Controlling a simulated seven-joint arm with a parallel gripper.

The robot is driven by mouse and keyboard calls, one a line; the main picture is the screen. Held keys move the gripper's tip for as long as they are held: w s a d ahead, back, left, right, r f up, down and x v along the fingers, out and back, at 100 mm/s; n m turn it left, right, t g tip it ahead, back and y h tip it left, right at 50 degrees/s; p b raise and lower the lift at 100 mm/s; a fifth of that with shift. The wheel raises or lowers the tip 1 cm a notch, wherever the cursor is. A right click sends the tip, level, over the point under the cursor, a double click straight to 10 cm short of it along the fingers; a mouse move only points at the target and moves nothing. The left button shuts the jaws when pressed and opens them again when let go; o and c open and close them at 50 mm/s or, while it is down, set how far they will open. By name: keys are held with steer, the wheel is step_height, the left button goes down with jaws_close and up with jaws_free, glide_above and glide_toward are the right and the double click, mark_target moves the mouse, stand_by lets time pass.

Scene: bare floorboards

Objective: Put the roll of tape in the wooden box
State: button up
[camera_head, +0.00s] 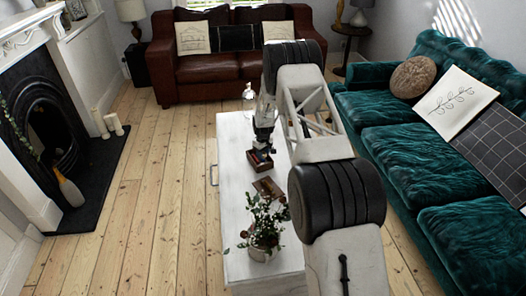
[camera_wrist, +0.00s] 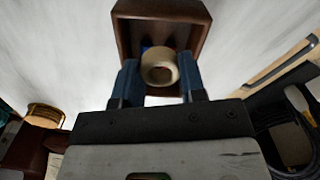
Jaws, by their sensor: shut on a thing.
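My gripper (camera_wrist: 160,72) is shut on the roll of tape (camera_wrist: 174,72), a tan ring held between two dark blue fingers in the wrist view. The wooden box (camera_wrist: 202,22), dark brown and open-topped, lies directly beyond the fingertips, and the roll overlaps its near part in the picture. A small blue patch (camera_wrist: 147,45) shows behind the roll; I cannot tell what it is. In the head view my gripper (camera_head: 263,142) points down just above the wooden box (camera_head: 262,167) on the white table. The roll is not clear there, and its height over the box is uncertain.
The white table (camera_head: 234,190) also bears a flat brown object (camera_head: 268,187), a potted plant (camera_head: 264,238) near its front, and a clear glass object (camera_head: 249,92) at the far end. A green sofa (camera_head: 430,170) stands right; a brown leather sofa (camera_head: 205,75) stands behind.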

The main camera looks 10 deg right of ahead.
steer(key=shift+f, duration=0.4)
steer(key=shift+f, duration=2.25)
stand_by(0.9)
steer(key=o, duration=1)
steer(key=shift+r, duration=0.15)
steer(key=shift+r, duration=3.85)
